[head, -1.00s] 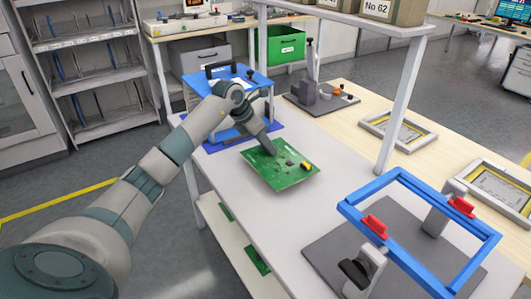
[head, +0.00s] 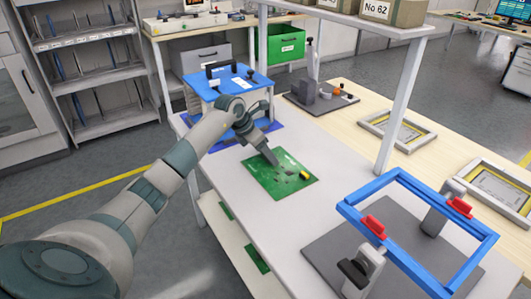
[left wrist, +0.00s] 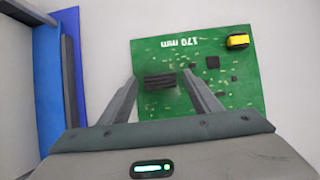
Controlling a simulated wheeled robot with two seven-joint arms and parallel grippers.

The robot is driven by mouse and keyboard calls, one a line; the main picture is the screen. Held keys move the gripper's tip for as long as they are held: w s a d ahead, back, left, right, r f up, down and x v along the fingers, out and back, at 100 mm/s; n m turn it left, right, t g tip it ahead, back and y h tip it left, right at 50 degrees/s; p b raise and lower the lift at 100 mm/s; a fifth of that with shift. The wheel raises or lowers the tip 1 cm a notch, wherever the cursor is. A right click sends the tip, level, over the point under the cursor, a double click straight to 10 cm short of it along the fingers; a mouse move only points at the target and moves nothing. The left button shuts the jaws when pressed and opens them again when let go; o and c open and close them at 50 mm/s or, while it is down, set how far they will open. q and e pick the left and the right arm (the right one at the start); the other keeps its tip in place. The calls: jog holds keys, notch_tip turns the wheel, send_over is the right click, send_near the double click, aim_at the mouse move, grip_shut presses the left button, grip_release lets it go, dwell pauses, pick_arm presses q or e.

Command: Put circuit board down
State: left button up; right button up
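The green circuit board (head: 287,187) lies flat on the white tabletop (head: 215,175). It carries dark parts and a yellow part, and "170 mm" shows on it in the left wrist view (left wrist: 165,50). My left gripper (head: 272,160) is over the board's far left part. In the left wrist view its two fingers (left wrist: 160,76) are spread, one on each side of a black block on the board (left wrist: 160,82), with gaps between. Whether the fingertips touch the board cannot be told. My right gripper is not in view.
A blue stand (head: 235,80) is behind the board. A blue frame with red clamps (head: 345,210) stands on a grey plate at the right. A shelf post (head: 402,95) rises behind the board to the right. The white tabletop around the board is clear.

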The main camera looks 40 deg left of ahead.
pick_arm(q)
jog(key=shift+r, duration=0.1)
jog(key=shift+s+a+r, duration=0.15)
jog(key=shift+s+r, duration=0.1)
jog(key=shift+r, duration=0.15)
jog(key=b+v, duration=0.1)
jog(key=v, duration=1)
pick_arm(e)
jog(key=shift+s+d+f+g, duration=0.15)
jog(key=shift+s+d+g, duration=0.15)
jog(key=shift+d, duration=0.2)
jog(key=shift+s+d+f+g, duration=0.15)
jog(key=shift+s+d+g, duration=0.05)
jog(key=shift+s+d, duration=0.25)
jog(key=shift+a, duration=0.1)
